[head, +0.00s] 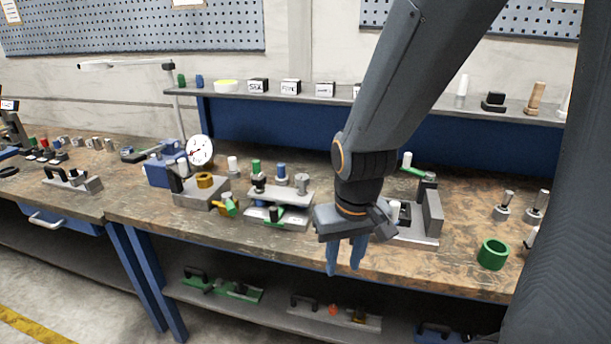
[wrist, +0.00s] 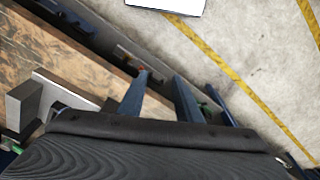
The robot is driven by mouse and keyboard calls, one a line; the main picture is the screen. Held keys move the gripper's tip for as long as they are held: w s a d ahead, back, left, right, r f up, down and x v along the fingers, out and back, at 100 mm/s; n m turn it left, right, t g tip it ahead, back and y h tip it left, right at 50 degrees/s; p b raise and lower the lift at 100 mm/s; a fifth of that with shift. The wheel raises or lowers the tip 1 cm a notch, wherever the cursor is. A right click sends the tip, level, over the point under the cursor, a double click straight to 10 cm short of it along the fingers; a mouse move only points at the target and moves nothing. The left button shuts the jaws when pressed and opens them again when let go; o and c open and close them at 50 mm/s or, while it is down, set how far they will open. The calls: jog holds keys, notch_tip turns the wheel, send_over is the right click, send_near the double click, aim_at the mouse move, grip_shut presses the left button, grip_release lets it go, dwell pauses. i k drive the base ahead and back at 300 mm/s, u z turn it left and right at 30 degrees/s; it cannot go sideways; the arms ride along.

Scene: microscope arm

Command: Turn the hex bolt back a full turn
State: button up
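A brass-coloured, short, round or hex-headed piece (head: 205,181) sits on a grey block (head: 190,198) left of centre on the bench; it may be the hex bolt, but its shape is too small to be sure. My gripper (head: 345,266) hangs at the bench's front edge, right of that block, with its blue fingers pointing down. In the wrist view my gripper (wrist: 162,77) shows its two fingers apart with nothing between them. No hex bolt can be made out in the wrist view.
A grey fixture with an upright plate (head: 433,215) stands behind my gripper. A stepped grey fixture with knobs (head: 280,212) is to its left, a green ring (head: 493,254) to its right. A dial gauge (head: 200,150) stands behind the grey block. A lower shelf (head: 250,312) holds tools.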

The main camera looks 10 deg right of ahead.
aim_at(302, 181)
jog(key=i, duration=0.3)
jog(key=z, duration=0.05)
jog(key=k, duration=0.45)
jog(key=u, duration=0.9)
jog(key=i, duration=0.85)
jog(key=z, duration=0.2)
